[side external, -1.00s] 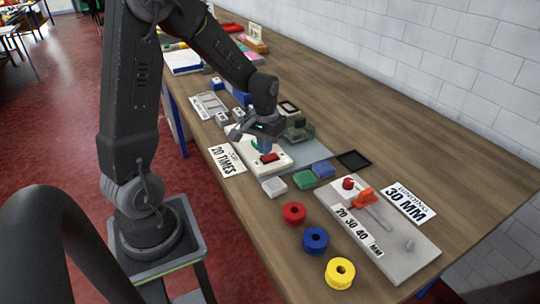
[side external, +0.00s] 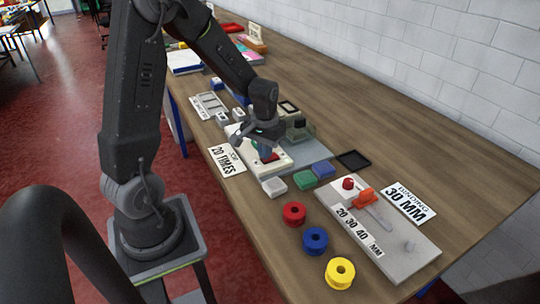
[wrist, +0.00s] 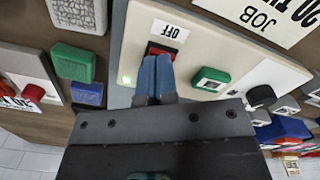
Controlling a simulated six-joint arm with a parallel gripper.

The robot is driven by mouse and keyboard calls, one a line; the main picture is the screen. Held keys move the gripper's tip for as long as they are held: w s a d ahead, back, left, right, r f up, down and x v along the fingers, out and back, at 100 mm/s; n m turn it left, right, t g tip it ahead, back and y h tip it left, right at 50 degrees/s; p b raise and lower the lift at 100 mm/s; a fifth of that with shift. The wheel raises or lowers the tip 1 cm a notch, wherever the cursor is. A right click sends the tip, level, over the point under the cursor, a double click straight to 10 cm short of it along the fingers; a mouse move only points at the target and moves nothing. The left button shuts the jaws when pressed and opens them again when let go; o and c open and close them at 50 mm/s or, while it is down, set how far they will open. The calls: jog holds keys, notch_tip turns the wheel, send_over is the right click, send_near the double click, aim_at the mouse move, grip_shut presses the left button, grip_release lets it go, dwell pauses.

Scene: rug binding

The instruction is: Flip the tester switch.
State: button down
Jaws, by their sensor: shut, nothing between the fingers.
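The tester is a cream panel (side external: 284,166) on the table, also seen in the wrist view (wrist: 205,48). Its red switch (wrist: 160,48) sits beside a label reading OFF, and my fingers partly cover it. In the side view my gripper (side external: 266,153) is directly over the red switch.
White, green and blue blocks lie beside the panel, with the green one (side external: 304,179) in the middle. Red, blue and yellow spools (side external: 340,272) stand toward the front. A grey board (side external: 395,240) with an orange lever is at right. The table's back right is clear.

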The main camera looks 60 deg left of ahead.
jog(key=shift+f, duration=0.2)
jog(key=shift+r, duration=3.55)
jog(key=s+d+r+m+t, duration=0.2)
jog(key=s+d+r, duration=0.3)
jog(key=d, duration=0.3)
jog(key=s+d+r+m+t, duration=0.3)
jog(key=s+d+r+m, duration=0.1)
jog(key=s+d+r, duration=0.2)
jog(key=shift+s+d+t, duration=0.3)
jog(key=shift+s+d, duration=0.4)
jog(key=shift+d, duration=0.25)
